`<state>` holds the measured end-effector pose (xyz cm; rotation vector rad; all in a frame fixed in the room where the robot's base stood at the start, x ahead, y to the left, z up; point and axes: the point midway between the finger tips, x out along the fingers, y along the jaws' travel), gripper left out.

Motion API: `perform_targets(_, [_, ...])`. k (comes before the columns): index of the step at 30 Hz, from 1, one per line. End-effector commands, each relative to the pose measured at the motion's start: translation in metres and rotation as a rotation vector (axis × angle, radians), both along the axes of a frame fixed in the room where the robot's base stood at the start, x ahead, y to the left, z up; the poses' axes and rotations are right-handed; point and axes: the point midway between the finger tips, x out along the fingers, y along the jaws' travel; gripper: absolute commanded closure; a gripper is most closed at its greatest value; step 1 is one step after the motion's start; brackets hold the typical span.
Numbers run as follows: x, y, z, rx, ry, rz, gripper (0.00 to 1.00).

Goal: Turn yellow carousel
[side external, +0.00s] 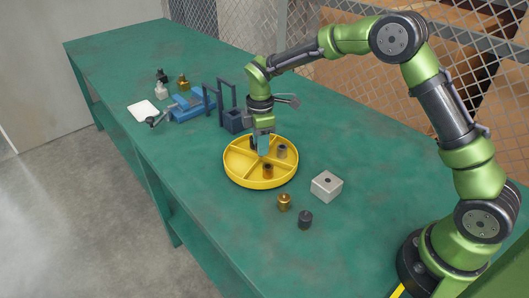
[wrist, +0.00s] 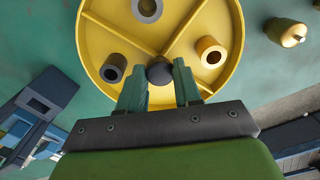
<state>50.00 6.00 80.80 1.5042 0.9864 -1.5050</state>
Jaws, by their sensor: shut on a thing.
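The yellow carousel (side external: 262,185) is a round, divided tray on the green table, below my gripper. It fills the upper part of the wrist view (wrist: 195,18). My gripper (side external: 262,153) points down over its middle. In the wrist view, the fingers (wrist: 158,76) are on both sides of a dark round knob (wrist: 159,72) near the carousel's centre, shut on it. Hollow cylinders stand in the compartments: a bronze one (wrist: 210,52), a dark one (wrist: 113,68) and a grey one (wrist: 147,9). My gripper hides the knob in the side view.
A silver block with a hole (side external: 327,186), a brass part (side external: 284,202) and a dark cylinder (side external: 305,220) stand right of the carousel. A dark blue frame (side external: 232,122) and a blue fixture (side external: 188,108) stand behind left. The table's front left is clear. Wire mesh runs behind.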

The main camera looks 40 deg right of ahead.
Motion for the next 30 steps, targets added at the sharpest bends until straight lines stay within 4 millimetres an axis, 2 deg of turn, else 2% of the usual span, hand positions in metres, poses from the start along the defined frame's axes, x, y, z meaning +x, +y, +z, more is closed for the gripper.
perform_targets(30, [0.0004,0.0001,0.0022,0.0,-0.002,0.507,1.0])
